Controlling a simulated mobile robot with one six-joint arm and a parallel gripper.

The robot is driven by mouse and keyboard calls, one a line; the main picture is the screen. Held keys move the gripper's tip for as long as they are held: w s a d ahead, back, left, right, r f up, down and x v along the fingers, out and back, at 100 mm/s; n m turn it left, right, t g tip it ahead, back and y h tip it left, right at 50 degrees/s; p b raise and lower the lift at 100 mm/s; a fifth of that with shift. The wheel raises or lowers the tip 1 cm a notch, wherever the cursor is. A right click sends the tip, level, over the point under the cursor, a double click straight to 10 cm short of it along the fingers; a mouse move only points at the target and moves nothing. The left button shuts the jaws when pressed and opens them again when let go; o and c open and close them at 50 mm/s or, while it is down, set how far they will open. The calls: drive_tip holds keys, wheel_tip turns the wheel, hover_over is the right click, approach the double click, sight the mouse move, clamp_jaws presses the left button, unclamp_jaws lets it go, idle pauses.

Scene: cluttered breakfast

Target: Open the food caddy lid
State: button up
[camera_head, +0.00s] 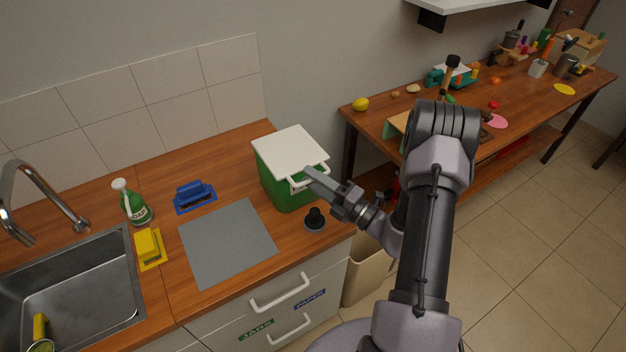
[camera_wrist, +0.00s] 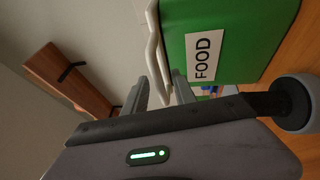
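The food caddy (camera_head: 287,190) is a green box standing at the right end of the wooden counter. Its white lid (camera_head: 290,145) lies flat on top and looks shut. A white loop handle (camera_head: 309,182) sticks out from the lid's front edge. In the wrist view the caddy's green wall (camera_wrist: 235,40) bears a FOOD label, and the handle (camera_wrist: 154,55) reaches down between my fingers. My gripper (camera_wrist: 160,92) is open, with a finger on each side of the handle; I cannot tell whether either touches it. In the head view my gripper (camera_head: 312,177) is at the caddy's front right.
A black knobbed object (camera_head: 315,219) stands close in front of the caddy, below my gripper. A cluttered wooden table (camera_head: 385,116) stands at right.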

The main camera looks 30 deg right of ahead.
drive_tip(key=shift+c, duration=0.2)
clamp_jaws()
idle(1.3)
